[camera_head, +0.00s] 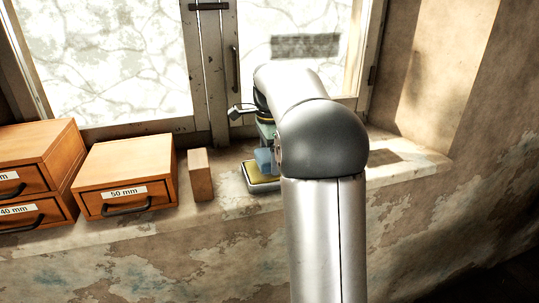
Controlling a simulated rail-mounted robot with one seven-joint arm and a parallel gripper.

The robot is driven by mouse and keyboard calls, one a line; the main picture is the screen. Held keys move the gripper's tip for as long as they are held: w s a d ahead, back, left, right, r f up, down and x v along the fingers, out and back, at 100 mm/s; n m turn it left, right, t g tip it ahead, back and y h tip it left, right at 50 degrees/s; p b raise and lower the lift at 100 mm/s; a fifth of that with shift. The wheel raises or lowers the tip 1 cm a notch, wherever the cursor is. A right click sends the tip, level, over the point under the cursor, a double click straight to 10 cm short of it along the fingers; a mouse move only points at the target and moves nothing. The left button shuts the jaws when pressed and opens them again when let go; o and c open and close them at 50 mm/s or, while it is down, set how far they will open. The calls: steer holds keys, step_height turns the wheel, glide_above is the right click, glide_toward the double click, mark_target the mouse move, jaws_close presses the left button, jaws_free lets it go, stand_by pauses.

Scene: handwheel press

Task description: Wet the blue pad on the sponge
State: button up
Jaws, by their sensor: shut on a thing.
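A blue pad (264,160) shows just left of my arm, above the yellow sponge. The yellow sponge (262,180) lies in a shallow pale tray (266,188) on the window sill. My gripper (266,146) points down over the tray and is shut on the blue pad. My arm covers its right side and most of the fingers. The pad's lower edge is at or just above the sponge; I cannot tell whether they touch.
A wooden block (201,176) stands upright left of the tray. A drawer box labelled 50 mm (128,176) and stacked drawers (38,172) stand further left. The window (105,60) is close behind. The sill (405,160) is mostly bare at the right.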

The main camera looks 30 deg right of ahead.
steer(key=shift+f, duration=0.65)
stand_by(1.4)
step_height(320, 180, up, 7)
steer(key=p, duration=0.6)
steer(key=shift+r, duration=0.15)
stand_by(0.7)
